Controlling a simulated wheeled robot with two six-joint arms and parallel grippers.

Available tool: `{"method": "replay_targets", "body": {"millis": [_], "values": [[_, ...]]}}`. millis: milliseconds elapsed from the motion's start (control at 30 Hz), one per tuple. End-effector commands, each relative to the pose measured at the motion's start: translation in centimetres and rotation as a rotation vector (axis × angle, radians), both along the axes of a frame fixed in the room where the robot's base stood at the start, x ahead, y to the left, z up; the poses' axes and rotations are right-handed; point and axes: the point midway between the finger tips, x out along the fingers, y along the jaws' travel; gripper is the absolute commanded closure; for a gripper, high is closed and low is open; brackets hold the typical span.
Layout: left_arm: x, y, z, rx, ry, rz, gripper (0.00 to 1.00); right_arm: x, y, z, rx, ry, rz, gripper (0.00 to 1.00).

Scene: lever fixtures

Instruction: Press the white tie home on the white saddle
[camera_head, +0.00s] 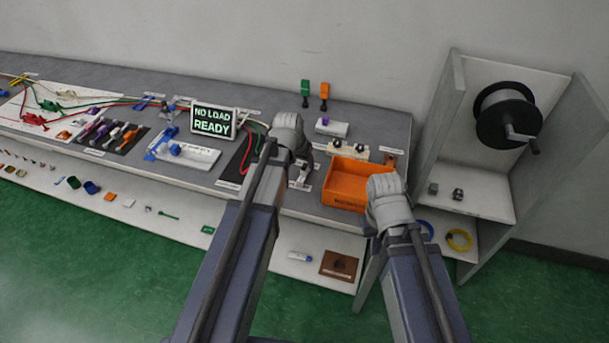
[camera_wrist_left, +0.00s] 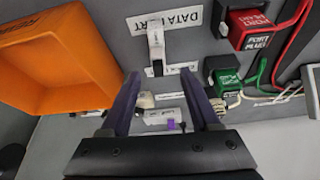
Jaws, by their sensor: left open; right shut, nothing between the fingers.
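In the left wrist view, a white upright piece (camera_wrist_left: 156,40), which looks like the white tie, stands at a white base (camera_wrist_left: 178,68) that may be the saddle. Its lower end is just beyond the fingertips. I cannot tell whether the two are joined. In the head view, the same pale fixture (camera_head: 302,174) shows partly, just right of my left gripper (camera_head: 287,132). The left gripper is open, with its fingers (camera_wrist_left: 160,76) apart and nothing held between them. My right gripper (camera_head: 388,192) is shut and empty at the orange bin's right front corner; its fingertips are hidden.
The orange bin (camera_head: 345,183) stands right of the fixture. In the left wrist view, a green plug block (camera_wrist_left: 225,76) and red plug block (camera_wrist_left: 250,28) with cables lie to the right. A display (camera_head: 213,121) stands left of my left gripper. A shelf unit (camera_head: 450,130) rises at right.

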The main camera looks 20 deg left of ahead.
Motion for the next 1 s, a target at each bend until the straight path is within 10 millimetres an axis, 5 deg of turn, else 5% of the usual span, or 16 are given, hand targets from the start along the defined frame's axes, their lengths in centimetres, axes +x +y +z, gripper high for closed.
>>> {"method": "replay_targets", "body": {"millis": [433,767,1000], "values": [[1.2,-0.4,-4.7,0.000,0.000,0.000,0.38,0.0,0.0,-4.6,0.000,0.000,0.000,1.00],[1.4,-0.4,-4.9,0.000,0.000,0.000,0.38,0.0,0.0,-4.9,0.000,0.000,0.000,1.00],[1.4,-0.4,-4.9,0.000,0.000,0.000,0.63,0.0,0.0,-4.9,0.000,0.000,0.000,1.00]]}}
